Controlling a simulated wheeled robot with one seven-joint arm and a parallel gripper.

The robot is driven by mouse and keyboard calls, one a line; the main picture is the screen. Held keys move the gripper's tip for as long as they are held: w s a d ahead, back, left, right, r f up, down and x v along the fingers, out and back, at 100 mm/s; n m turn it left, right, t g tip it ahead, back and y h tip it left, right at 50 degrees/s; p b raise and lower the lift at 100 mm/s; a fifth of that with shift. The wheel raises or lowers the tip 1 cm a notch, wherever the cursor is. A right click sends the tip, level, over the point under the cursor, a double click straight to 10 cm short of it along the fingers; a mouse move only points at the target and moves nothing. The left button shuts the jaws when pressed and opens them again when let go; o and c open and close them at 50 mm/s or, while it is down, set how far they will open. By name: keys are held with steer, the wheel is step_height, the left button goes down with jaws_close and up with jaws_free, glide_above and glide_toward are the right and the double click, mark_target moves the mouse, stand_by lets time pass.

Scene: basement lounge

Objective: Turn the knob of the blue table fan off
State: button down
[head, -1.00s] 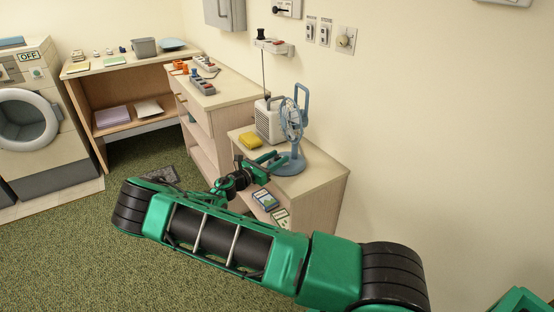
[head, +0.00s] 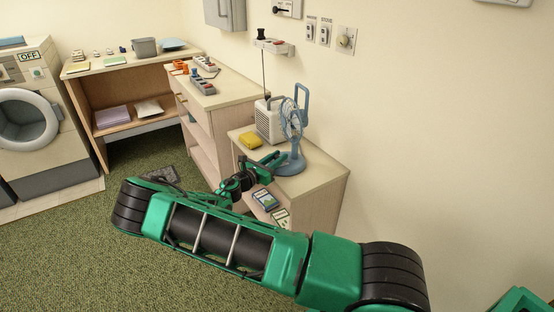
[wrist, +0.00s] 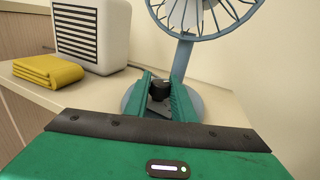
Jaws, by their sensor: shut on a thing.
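The blue table fan (head: 291,165) stands on the light wooden cabinet top. Its round base, post and part of its caged head also show in the wrist view (wrist: 183,60). A dark knob (wrist: 159,90) sits low at the front of the fan's base. My gripper (wrist: 161,84) is shut on this knob, with one green finger on each side. In the head view my gripper (head: 272,161) reaches in from the left to the fan's base. The fingers hide the knob's sides, and I cannot read its setting.
A yellow folded cloth (wrist: 52,69) and a white vented box (wrist: 91,35) stand left of the fan. The wall is close behind the fan.

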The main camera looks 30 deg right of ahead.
steer(key=n+t+y, duration=0.2)
steer(key=n+t, duration=0.1)
steer(key=shift+s+t, duration=0.1)
steer(key=shift+t, duration=0.3)
steer(key=shift+n+t+y, duration=1.6)
steer(key=shift+t+y, duration=0.1)
steer(key=shift+t, duration=0.2)
steer(key=c, duration=1.5)
jaws_free()
steer(key=v, duration=1)
steer(key=shift+s+a, duration=0.2)
steer(key=shift+a, duration=0.05)
